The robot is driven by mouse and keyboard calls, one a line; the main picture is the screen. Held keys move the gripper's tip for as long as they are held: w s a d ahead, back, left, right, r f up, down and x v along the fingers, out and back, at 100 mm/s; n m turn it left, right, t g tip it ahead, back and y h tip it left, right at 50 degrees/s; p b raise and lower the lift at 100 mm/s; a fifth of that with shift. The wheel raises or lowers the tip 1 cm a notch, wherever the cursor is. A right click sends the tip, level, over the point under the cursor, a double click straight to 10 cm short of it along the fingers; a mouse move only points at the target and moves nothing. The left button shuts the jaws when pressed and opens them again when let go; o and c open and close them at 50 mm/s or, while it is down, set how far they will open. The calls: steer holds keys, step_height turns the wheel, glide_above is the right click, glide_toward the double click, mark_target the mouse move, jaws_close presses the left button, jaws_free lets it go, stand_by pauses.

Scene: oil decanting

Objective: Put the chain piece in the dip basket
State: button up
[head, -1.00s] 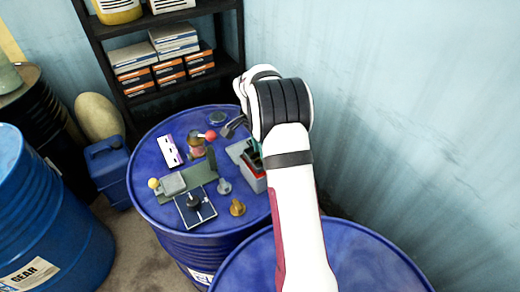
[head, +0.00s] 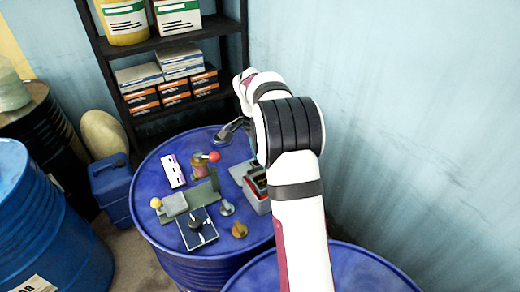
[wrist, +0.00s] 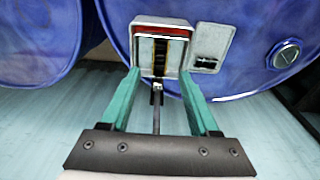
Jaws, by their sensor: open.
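In the wrist view, my gripper (wrist: 160,88) has two teal fingers spread wide apart, pointing at a grey box with a red band (wrist: 141,60). A dark opening with a brownish strip shows in it; I cannot make out the dip basket clearly. A thin dark upright piece (wrist: 157,98) shows between the fingers, with no finger touching it. A small dark piece (wrist: 207,63), possibly the chain piece, is on a light grey plate (wrist: 213,38) right of the box. In the head view, the box (head: 262,206) stands beside my arm; the fingertips are not clear there.
The blue drum top (head: 160,228) also carries a red-knobbed device (head: 198,166), a white strip (head: 173,171), a dark square plate (head: 205,236), a brass fitting (head: 239,230) and a grey fitting (head: 227,208). A bung (wrist: 286,54) is near the rim. Shelves (head: 95,50) stand behind.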

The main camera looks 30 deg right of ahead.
step_height(320, 180, up, 6)
steer(key=s+a+r+n+y, duration=0.1)
steer(key=s+a+r+n, duration=0.4)
steer(key=s+a, duration=0.6)
steer(key=s+a+f+n, duration=0.1)
steer(key=s+a+n, duration=0.1)
steer(key=s+a, duration=0.2)
steer(key=s+a+f+n+y, duration=0.1)
steer(key=s+a+f+n, duration=0.1)
steer(key=s, duration=0.8)
steer(key=s+a+f+n+y, duration=0.1)
steer(key=s+a+f+n, duration=0.1)
steer(key=s+a, duration=0.3)
steer(key=shift+s+a+f+n, duration=0.15)
steer(key=shift+s+a+n, duration=0.15)
steer(key=shift+s+n, duration=0.65)
